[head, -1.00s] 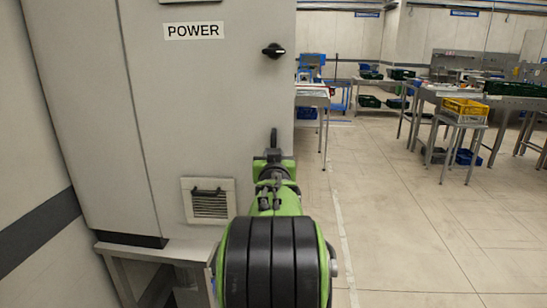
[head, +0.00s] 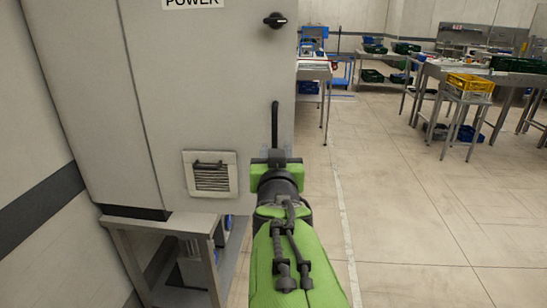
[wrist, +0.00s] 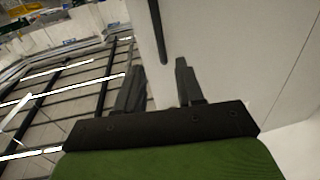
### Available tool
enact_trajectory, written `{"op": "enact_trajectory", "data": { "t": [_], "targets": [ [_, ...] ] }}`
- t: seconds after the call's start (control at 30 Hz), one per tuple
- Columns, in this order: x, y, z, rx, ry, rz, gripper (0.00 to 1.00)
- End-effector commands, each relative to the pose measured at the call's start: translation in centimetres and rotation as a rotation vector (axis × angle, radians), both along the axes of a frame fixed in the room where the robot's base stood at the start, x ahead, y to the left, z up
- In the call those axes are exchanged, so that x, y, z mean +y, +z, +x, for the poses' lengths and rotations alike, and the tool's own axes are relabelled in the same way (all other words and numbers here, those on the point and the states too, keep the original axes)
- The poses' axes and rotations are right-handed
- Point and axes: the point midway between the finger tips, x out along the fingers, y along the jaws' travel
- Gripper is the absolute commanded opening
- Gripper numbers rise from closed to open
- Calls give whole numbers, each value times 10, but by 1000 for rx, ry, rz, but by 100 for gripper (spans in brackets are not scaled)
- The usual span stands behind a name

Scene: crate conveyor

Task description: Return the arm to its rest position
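My arm stretches forward from the bottom of the head view, green with dark joints. My gripper (head: 275,158) is at its far end, in front of the grey cabinet (head: 215,90); the head view does not show its fingers clearly. In the wrist view, the two dark fingers of my gripper (wrist: 159,66) stand apart with nothing held between them. A thin dark rod (wrist: 157,30) shows beyond the gap; I cannot tell whether it touches anything.
The cabinet has a black knob (head: 278,20) and a vent (head: 210,175). A metal stand (head: 165,225) is below it. Tables and a yellow crate (head: 470,82) on a stand (head: 465,98) are at the back right. The floor (head: 420,220) to the right is clear.

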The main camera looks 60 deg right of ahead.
Motion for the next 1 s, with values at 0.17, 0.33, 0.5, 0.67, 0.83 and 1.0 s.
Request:
{"op": "enact_trajectory", "data": {
  "t": [0.17, 0.33, 0.5, 0.67, 0.83, 1.0],
  "targets": [
    [18, 0, -10, 0, 1, 0, 38],
    [19, 0, -11, 1, 0, -1, 38],
    [19, 0, -11, 1, 0, -1, 38],
    [19, 0, -11, 1, 0, -1, 38],
    [36, -8, 6, 27, 65, 49, 38],
    [142, -57, 56, 229, 385, 286, 38]
  ]
}}
